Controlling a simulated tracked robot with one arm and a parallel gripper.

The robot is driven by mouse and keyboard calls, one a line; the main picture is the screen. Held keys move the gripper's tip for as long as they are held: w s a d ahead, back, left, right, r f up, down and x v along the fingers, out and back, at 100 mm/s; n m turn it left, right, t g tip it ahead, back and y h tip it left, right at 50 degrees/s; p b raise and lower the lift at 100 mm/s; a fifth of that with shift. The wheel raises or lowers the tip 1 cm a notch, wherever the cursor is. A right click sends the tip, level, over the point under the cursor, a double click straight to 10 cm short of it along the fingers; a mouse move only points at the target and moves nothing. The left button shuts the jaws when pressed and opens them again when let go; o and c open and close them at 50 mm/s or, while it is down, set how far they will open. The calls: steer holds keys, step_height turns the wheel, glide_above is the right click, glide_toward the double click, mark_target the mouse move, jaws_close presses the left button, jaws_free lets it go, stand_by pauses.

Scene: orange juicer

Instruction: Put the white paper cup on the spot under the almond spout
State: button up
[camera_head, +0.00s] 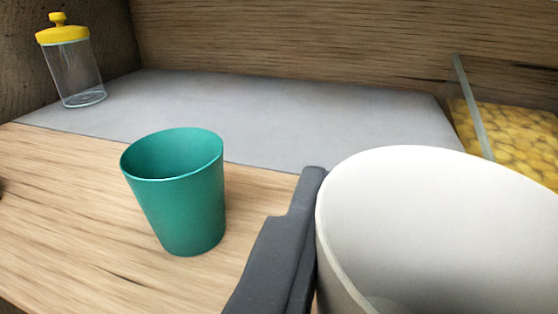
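The white paper cup (440,215) fills the lower right of the view, very close to the camera, with its open top visible and its bottom out of frame. One dark finger of my gripper (280,250) lies against the cup's left side. The other finger is hidden behind the cup or out of view. My gripper appears shut on the cup. A clear bin of yellowish nut-like pieces (515,140) stands at the right edge, partly behind the cup. No spout and no spot under one can be made out.
A green cup (185,195) stands upright on the wooden surface (70,215), left of my finger. A clear jar with a yellow lid (72,65) stands at the back left on a grey mat (270,115). The middle of the mat is clear. A wooden wall closes the back.

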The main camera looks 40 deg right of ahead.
steer(key=w, duration=0.2)
steer(key=w+d+b, duration=0.1)
steer(key=w, duration=0.2)
steer(key=w+d, duration=0.1)
steer(key=w, duration=0.1)
steer(key=shift+w+d+f, duration=0.1)
steer(key=shift+w+f, duration=0.25)
steer(key=shift+w, duration=0.05)
steer(key=shift+f+b, duration=0.85)
steer(key=shift+f, duration=1)
steer(key=shift+r, duration=0.1)
steer(key=o, duration=0.7)
steer(key=p+v, duration=0.2)
steer(key=v, duration=1)
